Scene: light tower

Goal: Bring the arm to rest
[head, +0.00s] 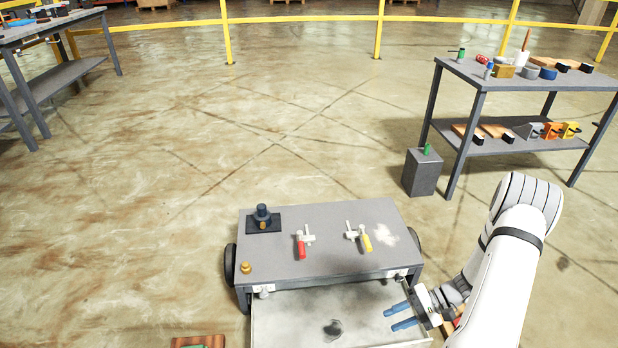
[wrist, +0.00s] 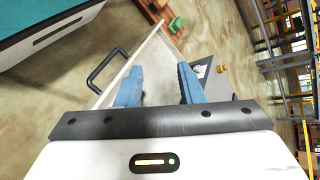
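My gripper (head: 389,319) is at the lower right in the head view, over the right part of an open drawer (head: 285,320). Its two blue fingers stand apart with nothing seen between them. In the wrist view, my gripper (wrist: 159,68) also shows a clear gap, with the drawer's pale wall and black handle (wrist: 105,68) beyond the fingers. My white arm (head: 510,265) reaches in from the lower right. I cannot tell how far the fingers are above the drawer.
The grey cart (head: 330,262) carries a red-handled clamp (head: 301,248), a yellow-handled clamp (head: 365,241) and a dark blue part (head: 262,213). A dark item (head: 333,328) lies in the drawer. A loaded shelf table (head: 530,82) stands right, a grey bin (head: 422,175) beside it.

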